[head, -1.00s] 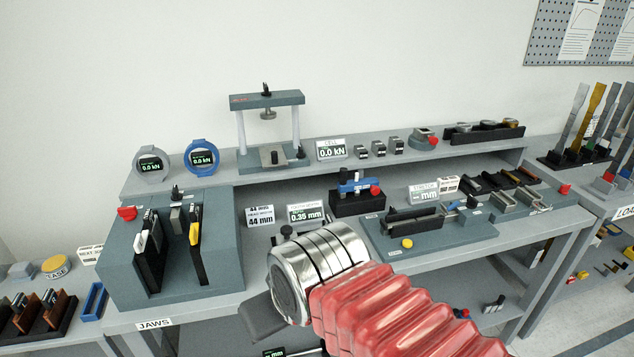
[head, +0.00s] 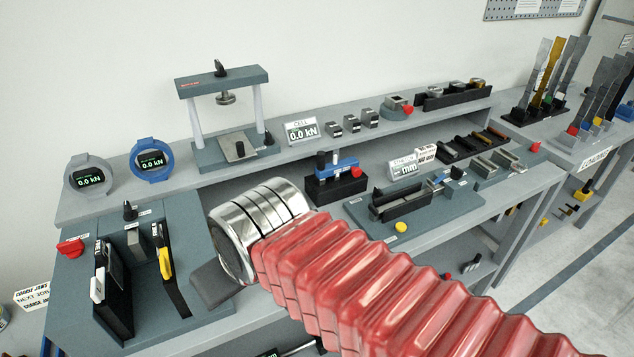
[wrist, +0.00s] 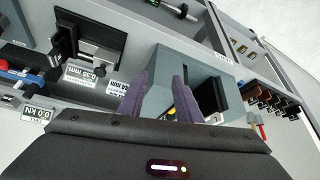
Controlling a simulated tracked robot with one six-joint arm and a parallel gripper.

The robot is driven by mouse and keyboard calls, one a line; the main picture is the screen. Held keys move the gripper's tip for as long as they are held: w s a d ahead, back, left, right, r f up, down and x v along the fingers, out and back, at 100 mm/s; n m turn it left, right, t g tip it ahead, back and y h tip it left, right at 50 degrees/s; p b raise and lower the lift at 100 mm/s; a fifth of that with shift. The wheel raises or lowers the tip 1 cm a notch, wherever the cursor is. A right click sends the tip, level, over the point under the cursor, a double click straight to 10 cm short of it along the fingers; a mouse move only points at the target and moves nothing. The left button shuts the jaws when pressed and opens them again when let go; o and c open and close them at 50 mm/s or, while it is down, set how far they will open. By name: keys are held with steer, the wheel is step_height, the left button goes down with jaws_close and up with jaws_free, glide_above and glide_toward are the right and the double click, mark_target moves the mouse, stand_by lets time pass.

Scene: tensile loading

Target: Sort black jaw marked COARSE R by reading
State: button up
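A grey-blue jaw block (head: 190,230) stands at the left end of the bench. It holds two black jaw plates, one with a white tag (head: 97,284) and one with a yellow tag (head: 166,263). No COARSE R marking is legible on either. In the wrist view, the block (wrist: 168,62) lies beyond the fingers, with a black plate (wrist: 208,96) in it. My gripper (wrist: 158,85) has two purple fingers spread apart with nothing visible between them.
A small press frame (head: 222,75), round gauges reading 0.0 kN (head: 150,160) and a CELL sign (head: 301,131) stand on the raised shelf. A fixture (head: 410,205) with a yellow knob sits right of my arm. A rack of brown-and-black pieces (wrist: 272,98) lies right in the wrist view.

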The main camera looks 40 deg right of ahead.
steer(key=shift+o, duration=0.6)
steer(key=shift+d, duration=0.1)
steer(key=w+d+m, duration=0.1)
steer(key=w+d, duration=0.1)
steer(key=d, duration=1.1)
steer(key=w+d+r+m+g+h, duration=0.1)
steer(key=w+d+m, duration=0.1)
steer(key=d, duration=1.1)
steer(key=shift+w+r, duration=0.3)
steer(key=shift+w, duration=0.25)
steer(key=shift+f, duration=0.1)
steer(key=x, duration=1.3)
steer(key=shift+d+f, duration=0.2)
steer(key=shift+f, duration=0.15)
steer(key=shift+c, duration=0.5)
